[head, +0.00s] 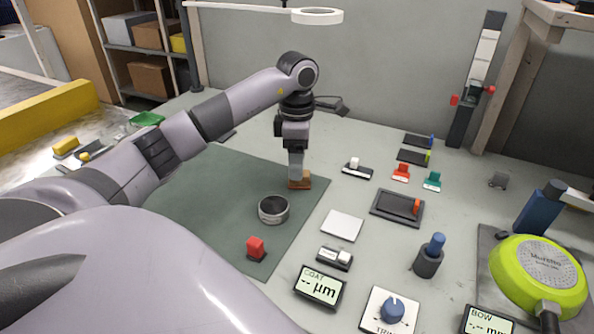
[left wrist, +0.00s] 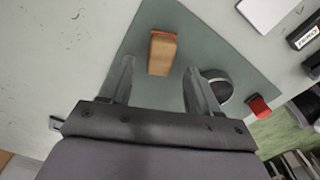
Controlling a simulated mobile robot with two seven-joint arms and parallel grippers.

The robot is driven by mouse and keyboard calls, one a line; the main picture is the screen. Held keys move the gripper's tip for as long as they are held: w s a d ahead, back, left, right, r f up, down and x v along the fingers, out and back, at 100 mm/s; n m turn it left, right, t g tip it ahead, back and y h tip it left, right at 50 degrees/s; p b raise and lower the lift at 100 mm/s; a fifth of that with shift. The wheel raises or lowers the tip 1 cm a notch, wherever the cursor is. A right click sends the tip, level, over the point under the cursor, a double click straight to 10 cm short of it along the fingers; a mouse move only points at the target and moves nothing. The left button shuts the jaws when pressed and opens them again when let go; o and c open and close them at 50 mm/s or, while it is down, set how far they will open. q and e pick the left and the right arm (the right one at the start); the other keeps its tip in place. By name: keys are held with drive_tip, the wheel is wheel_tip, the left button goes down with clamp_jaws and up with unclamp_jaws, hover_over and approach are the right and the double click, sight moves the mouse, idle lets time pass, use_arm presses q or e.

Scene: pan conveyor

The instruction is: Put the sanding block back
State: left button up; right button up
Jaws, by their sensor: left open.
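The sanding block (head: 303,184), a small tan-brown block with a reddish edge, lies on the green mat (head: 215,180) near its far right edge. It also shows in the left wrist view (left wrist: 162,54), just ahead of and between the fingers. My left gripper (head: 296,180) points down at the block, and its fingers hide part of it in the head view. In the left wrist view the gripper (left wrist: 159,70) is open, with a finger on each side and a gap to the block. My right gripper is not in view.
A dark round ring (head: 273,209) and a red block (head: 256,247) stand on the mat near the gripper. To the right are a white plate (head: 342,225), a dark tray (head: 398,208), a blue-topped holder (head: 430,256) and a green pan (head: 538,275). The mat's left side is bare.

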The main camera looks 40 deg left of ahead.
use_arm(q)
wheel_tip(320, 180, up, 8)
drive_tip(key=shift+p, duration=0.35)
idle(0.4)
drive_tip(key=shift+r, duration=0.1)
